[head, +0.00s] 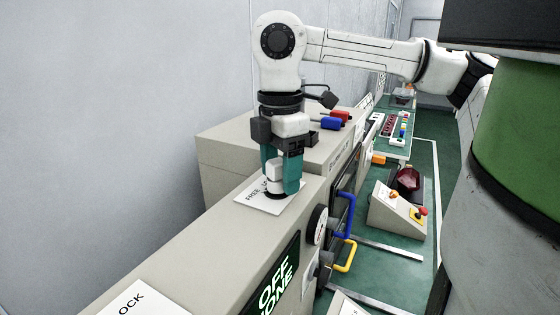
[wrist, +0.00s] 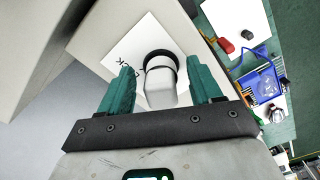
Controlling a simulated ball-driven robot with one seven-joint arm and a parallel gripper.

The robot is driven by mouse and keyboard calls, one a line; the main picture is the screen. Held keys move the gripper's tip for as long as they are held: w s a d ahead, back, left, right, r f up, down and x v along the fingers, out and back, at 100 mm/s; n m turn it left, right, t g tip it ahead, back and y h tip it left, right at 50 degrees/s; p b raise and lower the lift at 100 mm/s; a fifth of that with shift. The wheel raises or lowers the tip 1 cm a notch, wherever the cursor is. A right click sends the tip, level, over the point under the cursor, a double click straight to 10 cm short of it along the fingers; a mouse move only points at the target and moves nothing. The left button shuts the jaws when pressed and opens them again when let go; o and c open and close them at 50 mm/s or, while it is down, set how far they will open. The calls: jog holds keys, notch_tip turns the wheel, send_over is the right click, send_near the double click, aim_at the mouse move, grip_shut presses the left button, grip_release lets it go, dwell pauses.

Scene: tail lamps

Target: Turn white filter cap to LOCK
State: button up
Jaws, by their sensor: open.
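The white filter cap (head: 274,180) stands on top of the beige cabinet, with a black ring at its base. In the wrist view the cap (wrist: 160,88) shows a flat-sided white grip above the dark ring. My gripper (head: 281,181) points down over it, with one teal finger on each side of the cap. In the wrist view my gripper (wrist: 161,78) is open, with gaps between both fingers and the cap. A white label sheet (head: 250,199) lies under the cap; "LOCK" is partly readable, and the fingers and cap hide some of it.
Blue (head: 347,213) and yellow (head: 346,256) handles stick out from the cabinet's front. Another label sheet (head: 145,300) lies nearer on the top. A sloped control box (head: 398,213) stands right, over green floor.

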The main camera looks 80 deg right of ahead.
jog(key=c, duration=1.1)
jog(key=shift+f+m+b, duration=0.1)
jog(key=shift+m+b, duration=0.6)
jog(key=shift+b, duration=0.1)
jog(key=shift+m+b, duration=1.1)
jog(key=shift+b, duration=0.05)
jog(key=shift+m+b, duration=0.4)
jog(key=shift+a, duration=0.1)
jog(key=o, duration=1.2)
